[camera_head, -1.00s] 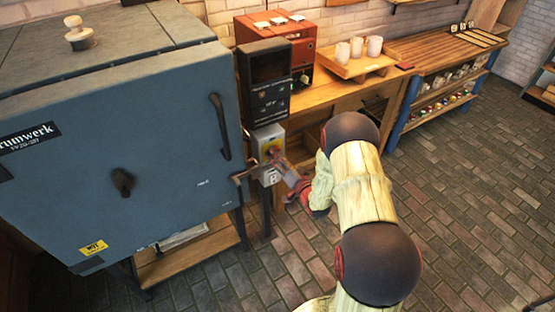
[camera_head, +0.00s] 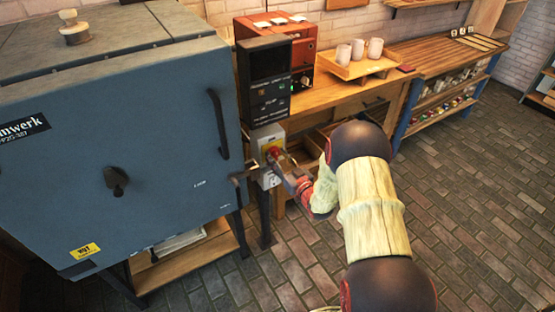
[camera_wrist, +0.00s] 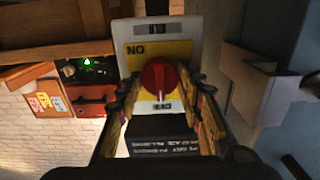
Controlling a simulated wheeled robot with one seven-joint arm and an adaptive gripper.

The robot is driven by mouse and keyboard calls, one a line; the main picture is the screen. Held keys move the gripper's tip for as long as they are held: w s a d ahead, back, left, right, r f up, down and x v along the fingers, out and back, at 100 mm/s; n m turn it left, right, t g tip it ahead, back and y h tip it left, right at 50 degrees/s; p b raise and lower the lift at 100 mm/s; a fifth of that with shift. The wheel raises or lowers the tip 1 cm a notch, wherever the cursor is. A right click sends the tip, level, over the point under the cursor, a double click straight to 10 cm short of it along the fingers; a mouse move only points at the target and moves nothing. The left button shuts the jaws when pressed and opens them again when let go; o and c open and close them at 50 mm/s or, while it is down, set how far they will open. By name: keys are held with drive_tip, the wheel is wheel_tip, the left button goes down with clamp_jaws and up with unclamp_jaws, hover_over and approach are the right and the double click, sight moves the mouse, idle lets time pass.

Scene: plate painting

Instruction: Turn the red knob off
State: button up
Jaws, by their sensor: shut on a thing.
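The red knob (camera_wrist: 158,78) sits on a yellow plate of a light grey switch box (camera_wrist: 190,28). In the wrist view it lies between the two fingers of my gripper (camera_wrist: 159,92), which is shut on it. A label on the plate's upper left looks like an upside-down "ON". A pale mark on the knob points down toward a second, small label at the plate's lower edge. In the head view the knob (camera_head: 273,153) shows at the box's upper front, with my gripper (camera_head: 281,163) at its right, partly hiding the box.
A blue kiln (camera_head: 110,150) with a handle stands at the left, close to the box. A dark display unit (camera_head: 268,98) is above the box. A wooden bench (camera_head: 330,95) with a tray of cups (camera_head: 358,68) stands behind. The brick floor at right is clear.

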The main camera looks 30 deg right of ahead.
idle(0.3)
drive_tip(key=o, duration=1.2)
drive_tip(key=shift+s, duration=0.15)
drive_tip(key=s, duration=1.1)
drive_tip(key=shift+s+d, duration=0.15)
drive_tip(key=shift+s, duration=0.2)
